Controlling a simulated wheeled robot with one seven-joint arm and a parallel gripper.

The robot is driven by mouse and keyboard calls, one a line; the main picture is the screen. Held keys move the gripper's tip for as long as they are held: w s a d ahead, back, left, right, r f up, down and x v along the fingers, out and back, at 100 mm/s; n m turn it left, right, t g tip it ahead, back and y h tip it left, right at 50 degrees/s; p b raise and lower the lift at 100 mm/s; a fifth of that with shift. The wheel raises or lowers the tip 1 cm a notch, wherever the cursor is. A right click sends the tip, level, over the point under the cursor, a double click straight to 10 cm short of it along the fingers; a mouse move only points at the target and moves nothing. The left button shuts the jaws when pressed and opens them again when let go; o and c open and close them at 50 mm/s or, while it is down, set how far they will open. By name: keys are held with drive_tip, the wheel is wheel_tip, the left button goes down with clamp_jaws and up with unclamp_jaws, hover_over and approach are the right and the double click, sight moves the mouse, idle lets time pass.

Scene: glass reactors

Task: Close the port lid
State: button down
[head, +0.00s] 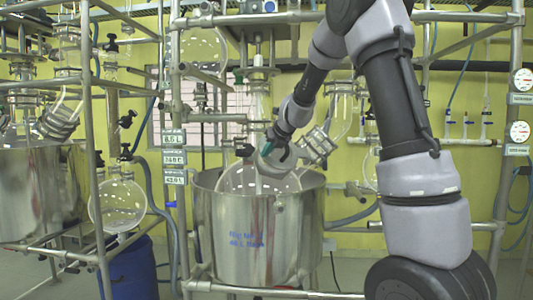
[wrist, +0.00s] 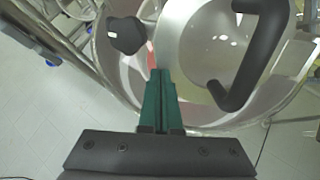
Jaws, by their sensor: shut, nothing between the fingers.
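My gripper (head: 268,148) is over the glass top of the middle reactor (head: 258,178). In the wrist view my gripper (wrist: 161,76) has its green fingers together and empty. A black bar handle (wrist: 248,58) stands to the right of the fingertips, apart from them, over a pale round surface (wrist: 200,35) that looks like the port lid. A black knob (wrist: 126,35) is to the upper left of the fingertips. In the head view my gripper partly hides the lid area, and I cannot tell how far open the lid is.
The steel vessel (head: 255,240) stands inside a frame of metal posts. A tilted glass neck (head: 320,143) is just right of my gripper. Another steel vessel (head: 35,195), a round glass flask (head: 120,203) and a blue drum (head: 133,270) are at left.

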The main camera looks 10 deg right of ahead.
sight(261, 158)
idle(0.3)
drive_tip(key=x, duration=0.5)
drive_tip(key=shift+a, duration=0.15)
